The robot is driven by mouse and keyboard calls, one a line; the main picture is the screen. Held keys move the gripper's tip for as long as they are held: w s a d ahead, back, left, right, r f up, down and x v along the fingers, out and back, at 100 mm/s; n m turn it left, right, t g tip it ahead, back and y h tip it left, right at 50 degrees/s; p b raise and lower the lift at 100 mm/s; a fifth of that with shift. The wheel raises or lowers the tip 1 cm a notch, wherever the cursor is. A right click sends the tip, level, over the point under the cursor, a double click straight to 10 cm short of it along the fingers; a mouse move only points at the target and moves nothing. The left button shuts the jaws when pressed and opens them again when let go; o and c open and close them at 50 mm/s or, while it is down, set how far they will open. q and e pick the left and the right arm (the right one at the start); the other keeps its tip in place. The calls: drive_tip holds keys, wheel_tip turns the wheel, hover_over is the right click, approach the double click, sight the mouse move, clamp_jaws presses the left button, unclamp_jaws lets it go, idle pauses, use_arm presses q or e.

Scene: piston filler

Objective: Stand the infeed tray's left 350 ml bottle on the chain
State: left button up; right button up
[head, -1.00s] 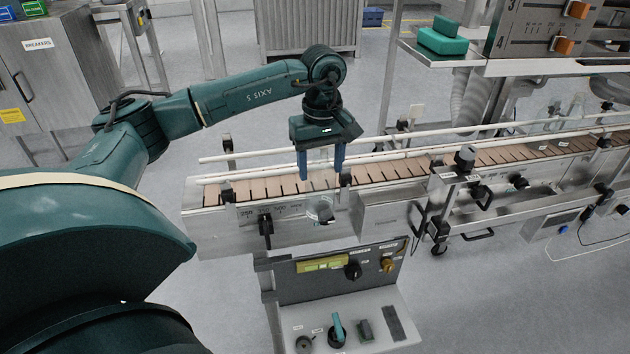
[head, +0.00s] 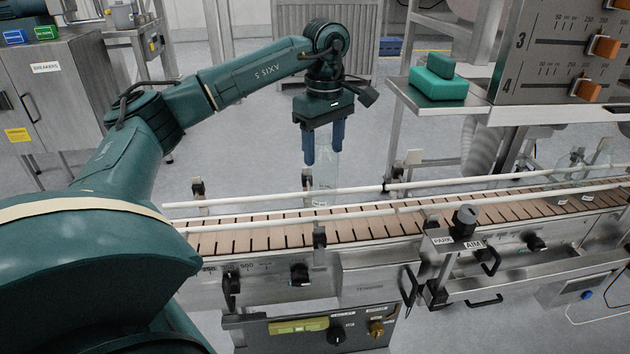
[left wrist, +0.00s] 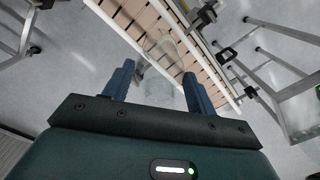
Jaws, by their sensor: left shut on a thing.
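My left gripper (head: 323,158) is shut on a clear, see-through bottle (head: 326,178), which hangs upright below its blue fingers. In the head view the bottle's lower part overlaps the far guide rail and the brown slatted chain (head: 263,234). I cannot tell whether its base touches the chain. In the left wrist view the bottle (left wrist: 164,68) shows between the two fingers, with the chain (left wrist: 140,25) beyond it. The infeed tray cannot be made out. My right gripper is not in view.
White guide rails (head: 420,206) run along the chain, with dark clamps. Clear glassware (head: 580,163) stands at the chain's right end. A knob post (head: 465,222) with PARK and AIM labels is at the front. A control panel (head: 312,329) is below. The chain's left stretch looks clear.

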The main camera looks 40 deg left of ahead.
sight(323, 177)
use_arm(q)
wheel_tip(323, 177, down, 3)
drive_tip(key=shift+s+r, duration=0.1)
drive_tip(key=shift+s, duration=0.05)
drive_tip(key=shift+f, duration=2.25)
drive_tip(key=shift+f, duration=0.2)
drive_tip(key=o, duration=1.2)
drive_tip(key=shift+o, duration=0.2)
